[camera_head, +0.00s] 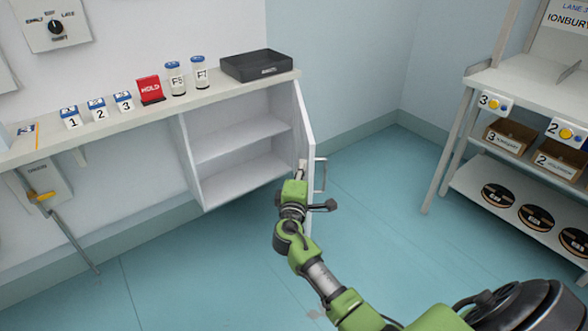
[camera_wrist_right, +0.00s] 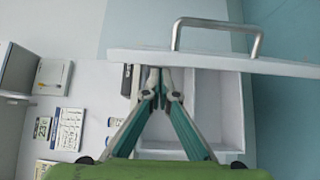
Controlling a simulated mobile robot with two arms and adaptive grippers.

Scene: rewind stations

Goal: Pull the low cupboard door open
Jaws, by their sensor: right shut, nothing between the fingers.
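The low cupboard (camera_head: 238,150) is white and stands under the counter, with its shelves showing. Its door (camera_head: 306,133) is swung wide open to the right, seen nearly edge-on. The metal bar handle (camera_head: 320,174) is on the door's outer face; it also shows in the right wrist view (camera_wrist_right: 216,27). My right gripper (camera_head: 302,166) is at the door's inner side near its free edge, not around the handle. In the right wrist view its fingers (camera_wrist_right: 160,72) are shut together and empty, with the door (camera_wrist_right: 205,60) just ahead. The left gripper is not in view.
The counter (camera_head: 150,112) holds numbered blocks, a red HOLD sign (camera_head: 150,90), two jars and a black box (camera_head: 256,65). A yellow-handled lever (camera_head: 42,196) is at left. A shelf rack (camera_head: 510,180) with boxes and reels stands right. The blue floor between is clear.

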